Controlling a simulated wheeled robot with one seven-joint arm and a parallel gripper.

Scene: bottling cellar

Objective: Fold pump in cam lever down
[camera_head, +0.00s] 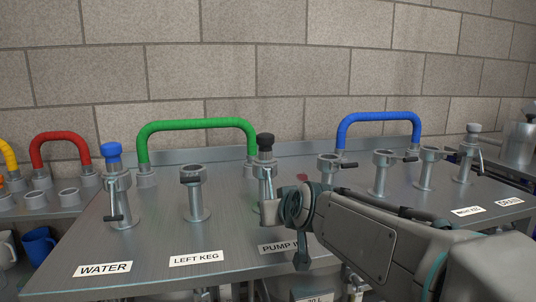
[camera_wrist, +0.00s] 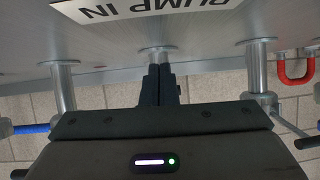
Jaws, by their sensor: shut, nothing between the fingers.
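The pump in post (camera_head: 266,185) stands behind the "PUMP IN" label (camera_head: 281,247) and carries a dark cap (camera_head: 265,141). A thin metal rod shows beside the post under the cap, but I cannot tell clearly how the cam lever stands. My wrist is just right of the post in the head view and hides its lower right side. In the wrist view my gripper (camera_wrist: 158,72) is shut and empty, its dark fingers in front of a metal post (camera_wrist: 158,53). The label (camera_wrist: 150,8) shows upside down there. I cannot tell whether the fingers touch anything.
The water post (camera_head: 119,195) with a blue cap and the capless left keg post (camera_head: 195,195) stand to the left. More posts (camera_head: 381,180) stand right, beyond my arm. Green (camera_head: 195,125) and blue (camera_head: 378,116) hoses arch at the back. The front left bench top is clear.

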